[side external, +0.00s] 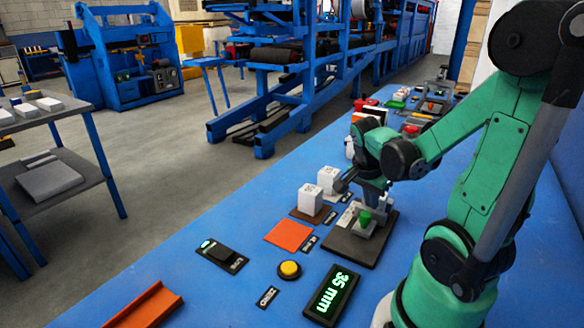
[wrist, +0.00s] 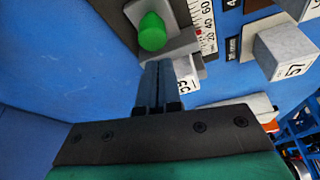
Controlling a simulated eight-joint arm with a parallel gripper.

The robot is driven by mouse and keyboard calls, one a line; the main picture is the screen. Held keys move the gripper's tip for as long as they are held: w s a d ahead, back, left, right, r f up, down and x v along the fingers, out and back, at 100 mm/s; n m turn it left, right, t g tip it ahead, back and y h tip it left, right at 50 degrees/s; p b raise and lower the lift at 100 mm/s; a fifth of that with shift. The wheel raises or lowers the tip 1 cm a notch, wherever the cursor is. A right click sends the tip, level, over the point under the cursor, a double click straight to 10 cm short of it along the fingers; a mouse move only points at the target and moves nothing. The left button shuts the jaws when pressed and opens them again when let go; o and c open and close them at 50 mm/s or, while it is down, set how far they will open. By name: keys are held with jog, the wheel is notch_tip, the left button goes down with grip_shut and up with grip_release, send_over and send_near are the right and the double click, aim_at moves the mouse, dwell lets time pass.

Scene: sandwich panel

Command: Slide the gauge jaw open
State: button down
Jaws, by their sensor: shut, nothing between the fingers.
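The gauge has a dark base plate (side external: 375,243), a white scale (wrist: 207,18) and a grey sliding jaw (wrist: 172,45) with a green knob (side external: 364,218). The green knob also shows in the wrist view (wrist: 152,32). My gripper (wrist: 158,68) is shut and empty. Its fingertips are close to the grey jaw's near edge, just below the knob in the wrist view; I cannot tell whether they touch. In the side view my gripper (side external: 374,196) is low over the gauge, just behind the knob. The display (side external: 332,293) reads 35 mm.
White numbered blocks (side external: 311,200) stand left of the gauge, near an orange square (side external: 289,235). A yellow button (side external: 289,269), a black switch box (side external: 222,254) and an orange channel (side external: 145,306) are nearer the front. Various items crowd the bench behind.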

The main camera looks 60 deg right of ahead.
aim_at(366, 232)
jog(key=shift+x, duration=0.9)
jog(key=shift+a, duration=2.4)
jog(key=s+v, duration=0.1)
jog(key=v, duration=0.9)
jog(key=w+a+n+t+y, duration=0.3)
jog(key=w+a+n+t, duration=0.5)
jog(key=n, duration=1.3)
jog(key=w+a, duration=0.2)
jog(key=a, duration=0.2)
jog(key=shift+w+f+y, duration=0.2)
jog(key=shift+w+y, duration=0.1)
jog(key=shift+w, duration=0.05)
